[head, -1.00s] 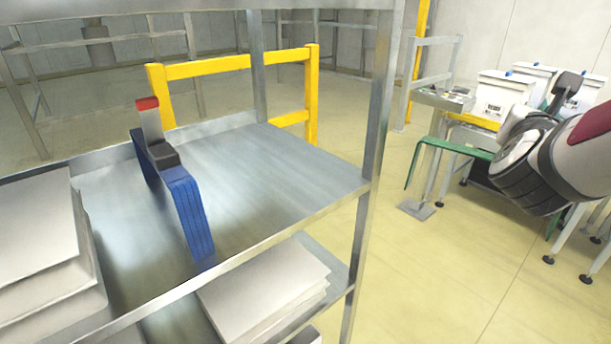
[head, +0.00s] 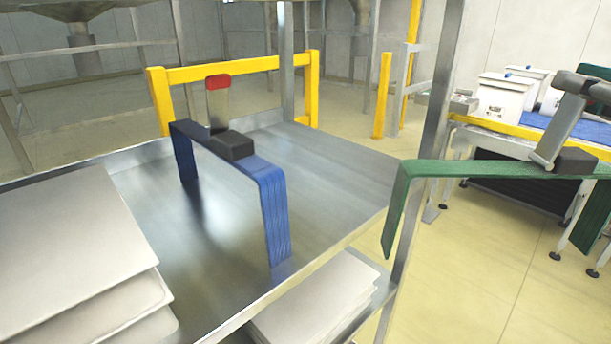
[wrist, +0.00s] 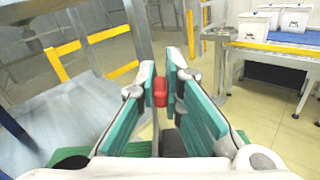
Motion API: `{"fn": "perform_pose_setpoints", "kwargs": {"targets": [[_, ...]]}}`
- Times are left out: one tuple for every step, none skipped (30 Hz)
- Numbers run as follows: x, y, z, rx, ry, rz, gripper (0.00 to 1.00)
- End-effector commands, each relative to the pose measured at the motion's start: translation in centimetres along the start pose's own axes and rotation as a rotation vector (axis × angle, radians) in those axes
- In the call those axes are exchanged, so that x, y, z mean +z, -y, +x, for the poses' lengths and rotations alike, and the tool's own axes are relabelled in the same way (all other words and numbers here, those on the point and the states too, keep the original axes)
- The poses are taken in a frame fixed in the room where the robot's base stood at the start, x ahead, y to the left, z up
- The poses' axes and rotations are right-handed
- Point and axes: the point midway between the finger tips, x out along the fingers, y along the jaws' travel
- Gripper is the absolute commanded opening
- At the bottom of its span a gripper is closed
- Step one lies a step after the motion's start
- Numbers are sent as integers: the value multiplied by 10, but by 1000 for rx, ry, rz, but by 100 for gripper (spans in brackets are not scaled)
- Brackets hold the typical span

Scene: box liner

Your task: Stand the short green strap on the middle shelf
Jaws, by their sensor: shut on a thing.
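The green strap (head: 480,171) hangs level at the right of the head view, an arch with its legs pointing down. A black block and a grey upright handle (head: 560,132) sit on its top. My gripper (head: 590,88) is partly in view and shut on the handle. In the wrist view my gripper (wrist: 160,88) has the handle's red tip (wrist: 159,92) between its fingertips. The middle shelf (head: 335,160) is bare metal at its right part. The strap's left leg shows by the shelf's right corner post, apart from the shelf surface.
A blue strap (head: 272,205) with a red-tipped handle stands on the middle shelf. Stacked pale sheets (head: 70,240) lie at its left, and more (head: 315,300) on the shelf below. The corner post (head: 445,90) is close to the green strap. Yellow rails (head: 220,66) stand behind.

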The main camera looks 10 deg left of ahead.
Motion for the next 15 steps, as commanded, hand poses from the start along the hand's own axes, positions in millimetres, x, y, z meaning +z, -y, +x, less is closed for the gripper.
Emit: {"fn": "perform_pose_setpoints", "kwargs": {"targets": [[0, 0, -1, 2, 0, 0, 0], [0, 0, -1, 3, -1, 0, 0], [0, 0, -1, 3, -1, 0, 0], [-1, -1, -1, 3, -2, 0, 0], [-1, -2, 1, 2, -2, -1, 0], [-1, -4, 3, 2, -2, -1, 0], [-2, -7, 6, 2, -4, -1, 0], [-3, -10, 9, 1, -6, -2, 0], [-3, -15, 14, 2, -6, -3, 0], [-5, -20, 19, 3, -7, -3, 0], [-6, -24, 23, 3, -7, -3, 0], [-5, -30, 28, 2, -7, -3, 0], [-6, -34, 33, 1, -8, -3, 0], [-6, -38, 37, 1, -7, -2, 0], [-8, -43, 42, 3, -7, -3, 0]]}}
